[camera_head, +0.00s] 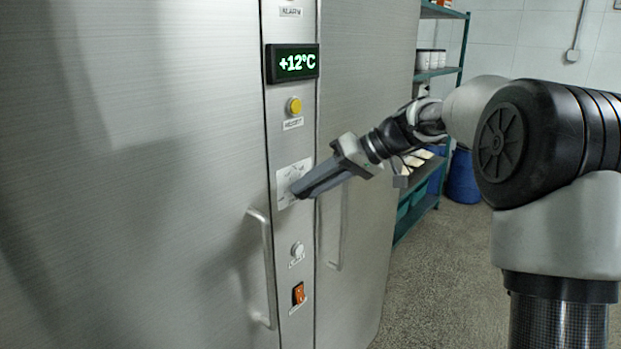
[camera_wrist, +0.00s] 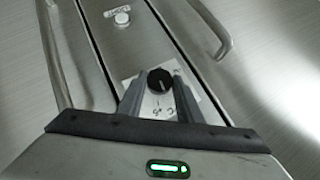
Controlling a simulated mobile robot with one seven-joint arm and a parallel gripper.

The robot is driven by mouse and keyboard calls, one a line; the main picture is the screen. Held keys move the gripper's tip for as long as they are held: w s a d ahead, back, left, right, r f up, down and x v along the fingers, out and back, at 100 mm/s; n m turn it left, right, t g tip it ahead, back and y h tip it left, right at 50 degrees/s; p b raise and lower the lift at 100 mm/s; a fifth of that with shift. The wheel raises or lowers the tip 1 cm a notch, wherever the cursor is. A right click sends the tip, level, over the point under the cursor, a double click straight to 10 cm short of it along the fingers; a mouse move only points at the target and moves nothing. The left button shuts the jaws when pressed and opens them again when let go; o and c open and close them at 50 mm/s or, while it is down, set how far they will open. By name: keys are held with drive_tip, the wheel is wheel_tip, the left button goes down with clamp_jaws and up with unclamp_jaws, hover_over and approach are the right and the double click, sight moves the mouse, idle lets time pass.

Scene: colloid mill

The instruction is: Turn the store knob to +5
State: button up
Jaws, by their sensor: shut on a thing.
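The black round store knob (camera_wrist: 160,79) sits on a white dial plate (camera_wrist: 133,92) in the wrist view. Its white pointer line is visible, but the setting it marks cannot be read for sure. My gripper (camera_wrist: 158,84) has its two fingers around the knob, one on each side, and is shut on it. In the head view my gripper (camera_head: 298,190) reaches the white plate (camera_head: 291,172) on the narrow steel panel and hides the knob. The green display (camera_head: 292,63) above reads +12°C.
A yellow button (camera_head: 294,105) sits above the plate. A white button (camera_head: 297,249) and an orange switch (camera_head: 299,293) sit below it. Door handles (camera_head: 262,268) (camera_head: 337,230) stand out on both sides of the panel. A green shelf (camera_head: 440,60) stands behind at the right.

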drive_tip(key=shift+w+d+f+m+g+y+p, duration=0.1)
drive_tip(key=shift+m+g+y+p, duration=0.5)
drive_tip(key=shift+y, duration=0.1)
drive_tip(key=shift+w+d+f+m+g+y+p, duration=0.1)
drive_tip(key=shift+m+g+y+p, duration=0.45)
drive_tip(key=shift+y, duration=0.15)
drive_tip(key=o, duration=1)
drive_tip(key=v, duration=1.7)
drive_tip(key=shift+d, duration=0.2)
